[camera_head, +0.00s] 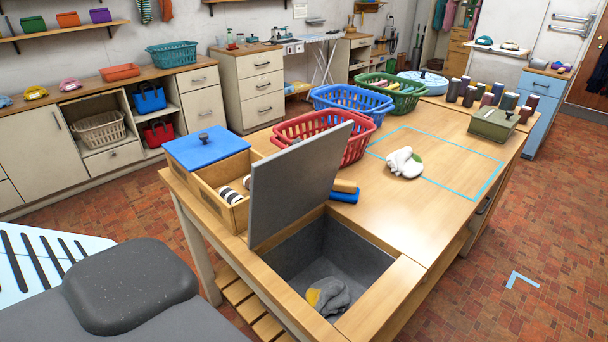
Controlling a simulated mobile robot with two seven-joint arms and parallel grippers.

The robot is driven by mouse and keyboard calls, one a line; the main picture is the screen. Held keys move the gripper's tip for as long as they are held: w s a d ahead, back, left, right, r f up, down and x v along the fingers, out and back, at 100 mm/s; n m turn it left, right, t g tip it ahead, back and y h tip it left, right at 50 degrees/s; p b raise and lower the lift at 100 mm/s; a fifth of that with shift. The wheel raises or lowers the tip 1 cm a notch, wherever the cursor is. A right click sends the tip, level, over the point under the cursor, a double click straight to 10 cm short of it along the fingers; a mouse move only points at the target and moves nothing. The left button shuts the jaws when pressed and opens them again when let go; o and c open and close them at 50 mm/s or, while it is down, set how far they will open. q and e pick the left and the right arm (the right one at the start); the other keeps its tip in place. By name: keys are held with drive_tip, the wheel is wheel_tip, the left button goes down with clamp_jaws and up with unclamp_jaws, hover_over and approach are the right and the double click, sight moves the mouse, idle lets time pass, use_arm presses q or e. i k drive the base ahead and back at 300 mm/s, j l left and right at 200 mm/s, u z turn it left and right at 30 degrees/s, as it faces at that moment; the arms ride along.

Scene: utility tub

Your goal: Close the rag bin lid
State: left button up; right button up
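The rag bin is a grey-lined well (362,244) sunk into the near end of the wooden table. A grey rag (330,297) with a yellow patch lies on its floor. The rag bin lid (296,186) is a flat grey panel standing open, nearly upright, along the left side of the well. It hides part of the things behind it. Neither of my grippers shows in the head view, and nothing is touching the lid.
A wooden box (236,210) with a blue top panel and striped rolls stands left of the lid. A white bundle (404,163) lies right. The space above the well is clear.

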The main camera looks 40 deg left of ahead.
sight(287, 184)
drive_tip(key=j+z, duration=0.25)
drive_tip(key=j, duration=1.6)
drive_tip(key=k+j, duration=0.1)
drive_tip(key=j, duration=0.75)
